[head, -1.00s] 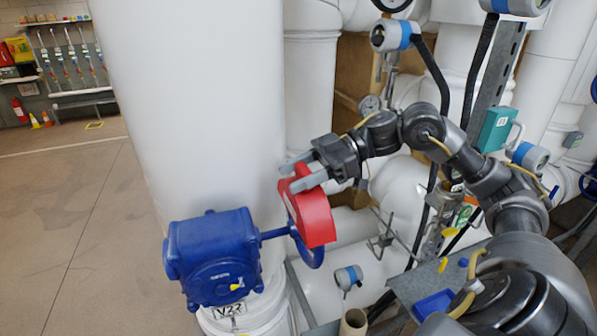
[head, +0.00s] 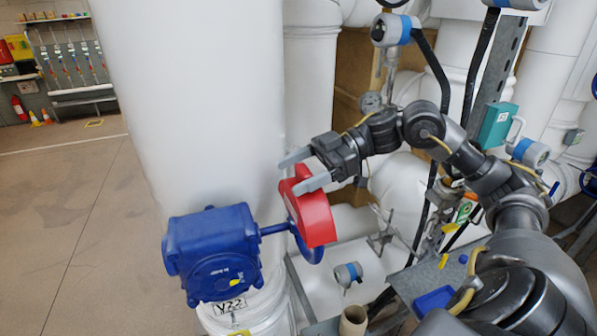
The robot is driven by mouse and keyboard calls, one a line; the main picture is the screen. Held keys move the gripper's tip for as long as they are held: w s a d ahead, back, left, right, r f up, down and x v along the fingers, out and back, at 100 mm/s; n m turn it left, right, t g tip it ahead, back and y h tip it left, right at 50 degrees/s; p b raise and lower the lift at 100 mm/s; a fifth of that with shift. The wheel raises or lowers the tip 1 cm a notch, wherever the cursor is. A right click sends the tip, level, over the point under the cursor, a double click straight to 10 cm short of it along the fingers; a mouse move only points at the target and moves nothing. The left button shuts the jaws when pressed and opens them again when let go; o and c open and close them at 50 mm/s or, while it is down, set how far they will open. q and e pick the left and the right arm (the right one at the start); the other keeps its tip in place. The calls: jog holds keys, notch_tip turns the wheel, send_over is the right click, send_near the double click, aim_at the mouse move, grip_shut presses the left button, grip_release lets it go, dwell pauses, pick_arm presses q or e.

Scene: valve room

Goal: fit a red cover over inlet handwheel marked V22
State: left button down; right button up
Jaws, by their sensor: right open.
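The red cover (head: 312,215) sits over the upper part of the blue handwheel (head: 310,249), whose lower rim shows beneath it. The handwheel joins by a short shaft to a blue gearbox (head: 214,252) with a V22 tag (head: 230,305) below it. My right gripper (head: 304,171) is open at the top of the cover, its fingers spread above and in front of it. I cannot tell whether a finger still touches the cover. My left gripper is not in view.
A large white pipe (head: 205,110) stands behind the gearbox. A grey shelf (head: 408,283) with a blue tray (head: 434,300) is at the lower right. White pipes and gauges crowd the right; open floor (head: 70,220) lies left.

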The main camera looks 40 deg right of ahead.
jog(key=shift+d, duration=0.15)
jog(key=shift+s+d+b, duration=0.15)
jog(key=shift+d+b, duration=0.25)
jog(key=shift+b, duration=0.05)
jog(key=b+v, duration=0.6)
jog(key=v, duration=0.3)
jog(key=shift+s+d+r, duration=0.25)
jog(key=shift+d, duration=0.05)
jog(key=shift+f, duration=0.1)
